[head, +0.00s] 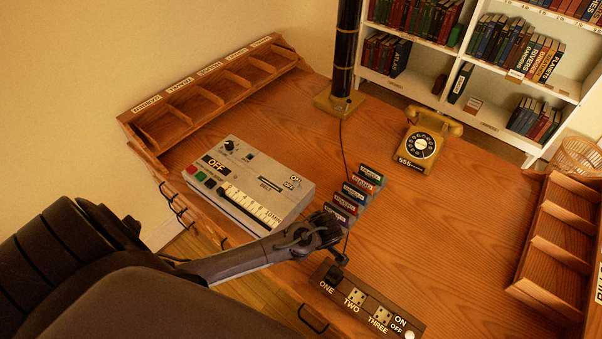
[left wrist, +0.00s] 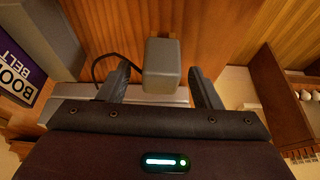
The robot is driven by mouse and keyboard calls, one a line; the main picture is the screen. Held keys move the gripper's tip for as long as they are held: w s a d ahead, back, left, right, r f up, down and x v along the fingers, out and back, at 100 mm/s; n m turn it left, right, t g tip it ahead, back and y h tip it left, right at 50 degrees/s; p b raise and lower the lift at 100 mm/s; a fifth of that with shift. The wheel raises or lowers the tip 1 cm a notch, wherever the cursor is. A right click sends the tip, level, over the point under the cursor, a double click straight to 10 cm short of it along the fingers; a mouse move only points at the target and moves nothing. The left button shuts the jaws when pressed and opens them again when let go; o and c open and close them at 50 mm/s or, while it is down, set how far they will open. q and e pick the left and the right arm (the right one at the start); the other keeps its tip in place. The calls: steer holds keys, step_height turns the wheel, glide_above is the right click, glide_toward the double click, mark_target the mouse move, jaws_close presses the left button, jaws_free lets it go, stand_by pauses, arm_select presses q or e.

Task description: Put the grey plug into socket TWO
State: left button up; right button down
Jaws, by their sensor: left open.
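The grey plug (head: 336,274) sits at socket ONE at the left end of the socket strip (head: 368,300). Socket TWO (head: 354,297) is bare, just right of the plug, with holes showing. My left gripper (head: 334,246) is above and just behind the plug in the head view. In the left wrist view the plug (left wrist: 162,68) shows between the two spread fingers of the left gripper (left wrist: 163,84), with gaps at both sides. A dark cord runs off to its left. My right gripper is not in view.
Several labelled blocks (head: 354,190) stand in a row just behind the gripper. A grey machine (head: 245,185) with an OFF sign is to the left. Socket THREE (head: 382,313) is bare, with an ON/OFF switch (head: 409,335) beyond it. The desk right of the blocks is clear.

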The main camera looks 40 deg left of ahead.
arm_select(q)
steer(key=c, duration=1)
steer(key=shift+c, duration=0.4)
steer(key=shift+r, duration=0.1)
